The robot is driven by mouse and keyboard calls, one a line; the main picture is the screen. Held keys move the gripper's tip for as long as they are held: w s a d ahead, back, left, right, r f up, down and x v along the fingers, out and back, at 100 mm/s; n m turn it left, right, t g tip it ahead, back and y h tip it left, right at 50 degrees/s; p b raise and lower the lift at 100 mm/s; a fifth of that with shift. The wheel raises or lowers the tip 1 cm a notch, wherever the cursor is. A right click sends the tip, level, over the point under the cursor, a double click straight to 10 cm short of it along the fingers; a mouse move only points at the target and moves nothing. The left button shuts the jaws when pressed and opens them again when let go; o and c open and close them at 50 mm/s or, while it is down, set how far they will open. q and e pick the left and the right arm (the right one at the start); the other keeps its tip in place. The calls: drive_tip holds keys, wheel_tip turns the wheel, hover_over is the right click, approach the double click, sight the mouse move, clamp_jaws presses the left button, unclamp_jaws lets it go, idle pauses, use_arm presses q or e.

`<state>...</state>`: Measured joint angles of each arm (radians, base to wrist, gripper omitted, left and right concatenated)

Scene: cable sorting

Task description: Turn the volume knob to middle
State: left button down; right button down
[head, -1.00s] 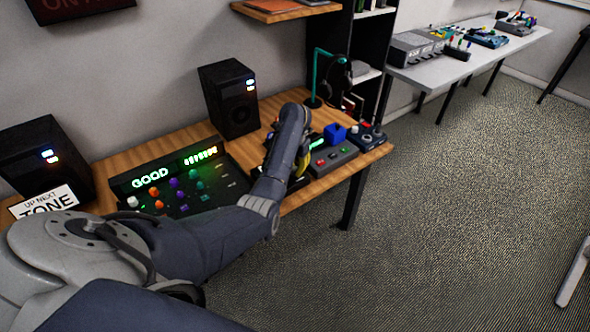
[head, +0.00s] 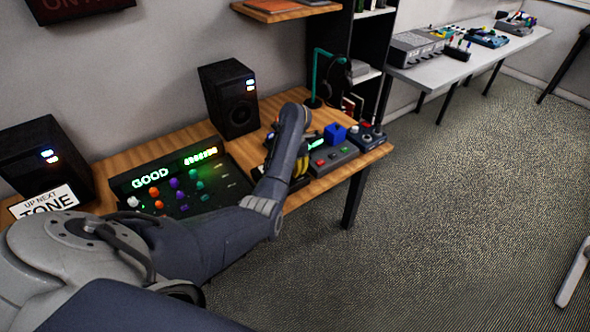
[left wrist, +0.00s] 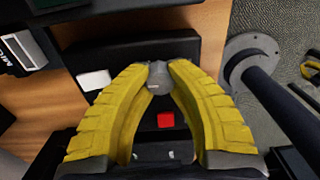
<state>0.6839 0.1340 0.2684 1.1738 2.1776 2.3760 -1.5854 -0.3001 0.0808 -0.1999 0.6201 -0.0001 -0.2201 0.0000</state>
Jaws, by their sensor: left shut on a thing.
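The volume knob (left wrist: 158,76) is a small dark grey knob with a light mark, on a black box (left wrist: 130,50) in the left wrist view. My left gripper (left wrist: 157,72) has its two yellow fingers closed around the knob, with the tips on either side of it. In the head view the left gripper (head: 300,170) reaches down at the right part of the wooden desk, and my arm hides the knob and most of its box.
A white button (left wrist: 94,80) and a red button (left wrist: 166,119) lie close to the fingers. A mixer panel (head: 180,185) reading GOOD stands left of my arm. A grey box (head: 333,158) and a blue block (head: 335,134) stand right. Black speakers (head: 230,98) are behind.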

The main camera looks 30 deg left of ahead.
use_arm(q)
drive_tip(key=c, duration=1.1)
unclamp_jaws()
drive_tip(key=shift+r, duration=0.1)
wheel_tip(320, 180, up, 9)
drive_tip(key=shift+a+r, duration=0.1)
drive_tip(key=shift+r, duration=0.05)
wheel_tip(320, 180, up, 2)
drive_tip(key=shift+w+r, duration=0.1)
drive_tip(key=shift+r, duration=0.05)
drive_tip(key=shift+r, duration=0.1)
idle(0.4)
